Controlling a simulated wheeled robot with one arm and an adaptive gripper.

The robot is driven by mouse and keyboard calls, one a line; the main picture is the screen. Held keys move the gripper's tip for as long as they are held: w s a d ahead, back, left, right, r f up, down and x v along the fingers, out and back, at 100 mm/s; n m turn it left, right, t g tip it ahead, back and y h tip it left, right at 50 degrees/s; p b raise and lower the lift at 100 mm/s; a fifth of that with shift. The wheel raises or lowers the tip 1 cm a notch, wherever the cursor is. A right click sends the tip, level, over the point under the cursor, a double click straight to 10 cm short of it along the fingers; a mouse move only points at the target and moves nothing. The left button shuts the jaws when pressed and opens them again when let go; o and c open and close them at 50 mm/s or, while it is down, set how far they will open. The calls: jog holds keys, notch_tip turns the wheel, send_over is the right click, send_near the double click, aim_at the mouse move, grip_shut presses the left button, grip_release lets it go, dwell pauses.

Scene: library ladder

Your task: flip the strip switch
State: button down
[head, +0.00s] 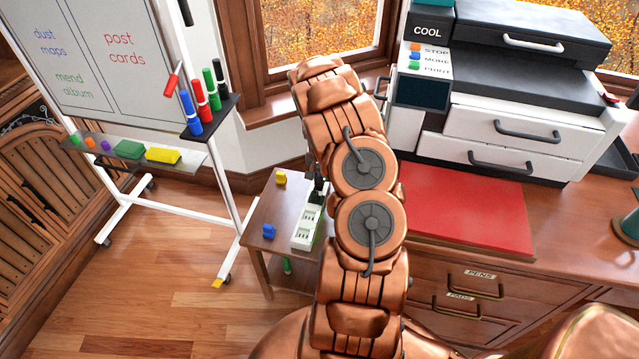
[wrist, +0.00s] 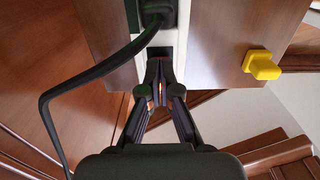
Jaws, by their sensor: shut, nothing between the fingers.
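The white power strip (head: 306,228) lies on a small wooden side table in the head view, partly hidden by my copper arm. In the wrist view a pale part of the strip (wrist: 168,45) shows just past my fingertips, with a black plug (wrist: 155,12) and its dark cable on it. My gripper (wrist: 160,75) is shut and empty, its fingertips at or close over the strip; whether they touch it I cannot tell. I cannot make out the switch itself. In the head view my arm hides most of the gripper.
A yellow block-like piece (head: 281,177) sits on the side table (head: 262,208), and it also shows right of my fingers (wrist: 262,65). A blue piece (head: 268,231) is near the table's left edge. A whiteboard stand (head: 120,60) is left; a desk with printer (head: 500,130) is right.

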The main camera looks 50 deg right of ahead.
jog(key=shift+f, duration=0.35)
dwell(0.3)
jog(key=shift+r, duration=3.55)
